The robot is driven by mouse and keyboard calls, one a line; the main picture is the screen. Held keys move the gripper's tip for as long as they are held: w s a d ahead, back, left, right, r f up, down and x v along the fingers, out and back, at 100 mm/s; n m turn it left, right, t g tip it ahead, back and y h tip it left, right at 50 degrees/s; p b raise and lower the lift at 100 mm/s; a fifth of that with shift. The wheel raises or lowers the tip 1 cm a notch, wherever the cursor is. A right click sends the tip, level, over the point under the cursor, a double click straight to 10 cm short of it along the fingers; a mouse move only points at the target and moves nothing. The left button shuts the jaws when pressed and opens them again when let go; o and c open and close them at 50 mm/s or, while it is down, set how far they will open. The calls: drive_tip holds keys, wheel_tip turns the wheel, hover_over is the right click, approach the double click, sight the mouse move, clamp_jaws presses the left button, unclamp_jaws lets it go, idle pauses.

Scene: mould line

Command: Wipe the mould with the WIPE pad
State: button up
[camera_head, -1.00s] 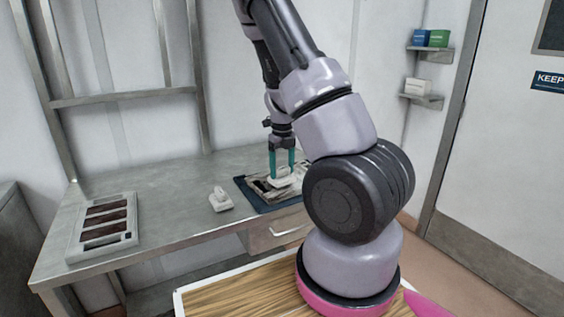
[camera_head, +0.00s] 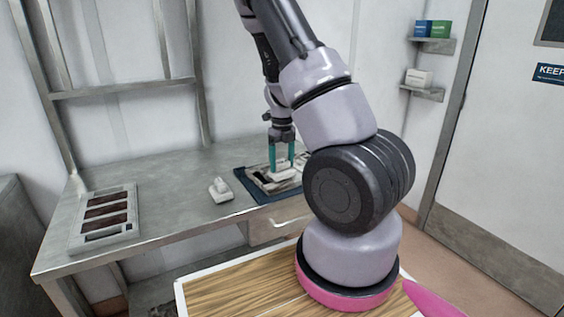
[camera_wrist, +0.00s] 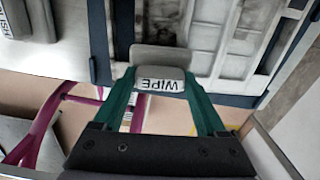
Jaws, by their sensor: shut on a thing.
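My gripper (camera_head: 282,161) has green fingers and is shut on the pale WIPE pad (camera_wrist: 161,78), with its label upside down in the wrist view. In the head view the pad (camera_head: 281,175) is low at the mould (camera_head: 262,184), a grey, dark-stained plate on a dark blue mat (camera_head: 247,188). In the wrist view the mould (camera_wrist: 240,48) lies beyond and beside the pad. The pad overlaps its near part; whether it touches the surface is hard to tell. My arm hides the right part of the mould in the head view.
A second pale pad (camera_head: 220,190) stands left of the mat; its label ends in "ISH" in the wrist view (camera_wrist: 8,22). A grey tray (camera_head: 131,216) with dark bars lies at the left of the bench (camera_head: 170,185). Bare bench lies between them.

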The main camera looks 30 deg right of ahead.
drive_tip(key=shift+f, duration=0.45)
drive_tip(key=shift+d, duration=0.1)
